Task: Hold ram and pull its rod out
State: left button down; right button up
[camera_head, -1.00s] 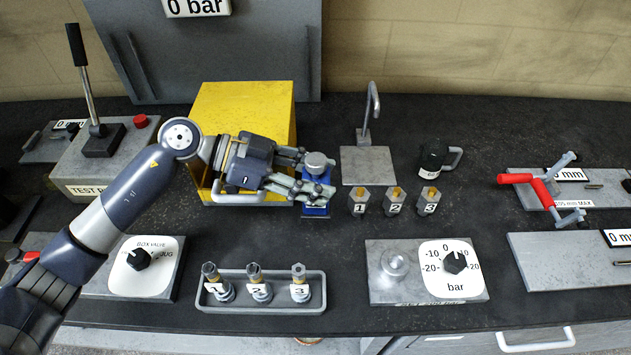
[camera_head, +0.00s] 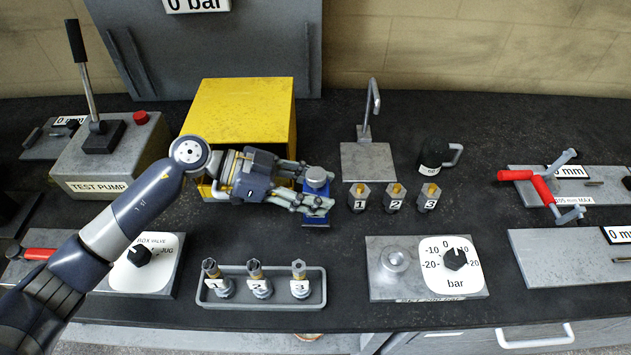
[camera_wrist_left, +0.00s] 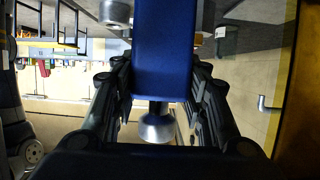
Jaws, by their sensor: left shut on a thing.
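The ram is a blue block with a round top (camera_head: 317,175), standing on the bench right of the yellow box in the head view. My left gripper (camera_head: 317,203) reaches it from the left and is shut on it, fingers on either side of its body. In the left wrist view, the ram's blue body (camera_wrist_left: 165,50) lies between the fingers (camera_wrist_left: 158,95). A round silver end (camera_wrist_left: 156,127) on a short dark neck shows at its lower end; I cannot tell how far any rod is out. My right gripper is not in view.
The yellow box (camera_head: 240,105) stands close behind and left of my gripper. Several numbered fittings (camera_head: 394,198) stand right of the ram, and a tray (camera_head: 262,304) with numbered parts lies in front. A hook stand (camera_head: 367,160) and black jug (camera_head: 432,158) are behind right.

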pick_arm(q)
jog(key=shift+f, duration=2.3)
jog(key=shift+f, duration=0.2)
jog(key=shift+f, duration=0.15)
